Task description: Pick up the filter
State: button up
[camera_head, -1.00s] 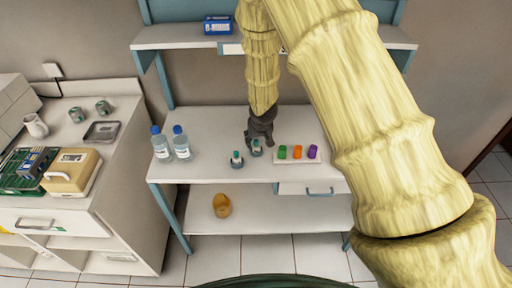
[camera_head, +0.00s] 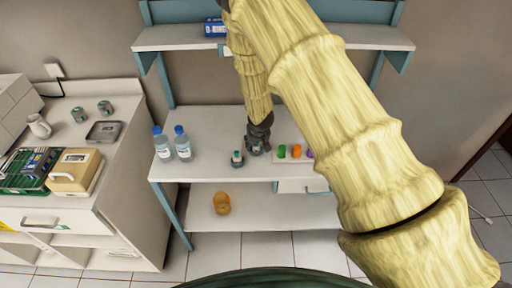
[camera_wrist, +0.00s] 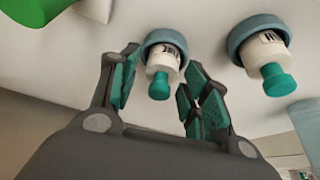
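Two small white cylinders with teal ends, each in a grey-blue ring, stand on the table; I take these for filters. One cylinder (camera_head: 237,158) stands free to the left in the head view, and it shows at the right in the wrist view (camera_wrist: 268,58). The other cylinder (camera_wrist: 163,60) is between the fingers of my gripper (camera_wrist: 161,72) in the wrist view. The fingers are open on either side of it, with gaps showing. In the head view my gripper (camera_head: 258,143) is down over that cylinder and partly hides it.
A white rack with green (camera_head: 282,151), orange (camera_head: 296,151) and purple items stands close to the right, partly behind my arm. Two blue-capped bottles (camera_head: 183,146) stand to the left. A blue box (camera_head: 214,27) is on the shelf above. The table's front is clear.

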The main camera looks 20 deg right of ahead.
jog(key=c, duration=0.4)
jog(key=shift+c, duration=0.3)
jog(key=shift+r, duration=0.1)
